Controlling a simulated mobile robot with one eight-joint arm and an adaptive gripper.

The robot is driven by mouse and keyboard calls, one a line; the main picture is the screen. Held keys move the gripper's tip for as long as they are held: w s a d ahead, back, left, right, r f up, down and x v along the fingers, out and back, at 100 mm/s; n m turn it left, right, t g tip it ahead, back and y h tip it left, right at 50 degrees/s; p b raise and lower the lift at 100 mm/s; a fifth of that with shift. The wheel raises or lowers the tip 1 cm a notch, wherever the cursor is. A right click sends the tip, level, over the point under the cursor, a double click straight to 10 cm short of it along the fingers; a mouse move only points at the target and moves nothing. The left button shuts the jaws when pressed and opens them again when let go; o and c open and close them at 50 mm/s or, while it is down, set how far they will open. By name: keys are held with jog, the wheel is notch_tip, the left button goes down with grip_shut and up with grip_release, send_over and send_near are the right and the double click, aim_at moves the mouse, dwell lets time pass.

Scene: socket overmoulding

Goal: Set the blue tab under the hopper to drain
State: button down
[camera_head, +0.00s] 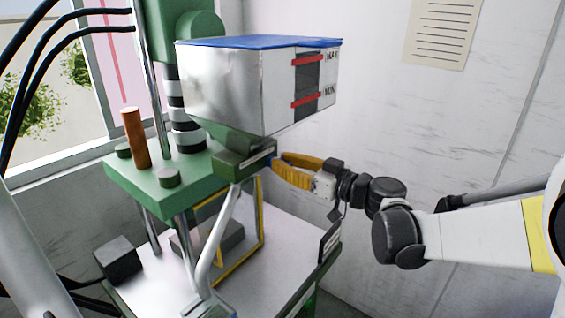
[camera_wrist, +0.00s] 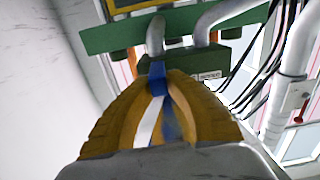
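The hopper (camera_head: 225,85) is a grey metal box with a blue top, a dark level window and red MAX and MIN marks. Under it is a dark green block (camera_head: 228,163), which also shows in the wrist view (camera_wrist: 185,66). The blue tab (camera_wrist: 157,69) sticks out from this block; only a sliver of it (camera_head: 269,161) shows in the head view. My gripper (camera_head: 275,162) reaches it from the right. In the wrist view its yellow fingertips (camera_wrist: 161,87) close around the tab from both sides. The tab's exact setting is hard to read.
A green press plate (camera_head: 195,192) with an orange rod (camera_head: 135,138) stands left of the block. A bent grey pipe (camera_head: 225,235) runs down below it to a white table (camera_head: 270,255). A yellow frame (camera_head: 260,215) stands behind the pipe. Black cables hang at the left.

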jog(key=shift+a, duration=0.1)
jog(key=s+a, duration=0.1)
jog(key=s, duration=0.1)
jog(key=s+a, duration=0.4)
jog(key=shift+s+p, duration=0.25)
jog(key=shift+p, duration=0.1)
jog(key=c, duration=1.5)
grip_release()
jog(key=shift+o, duration=0.8)
jog(key=shift+s+a, duration=0.1)
jog(key=shift+a, duration=0.05)
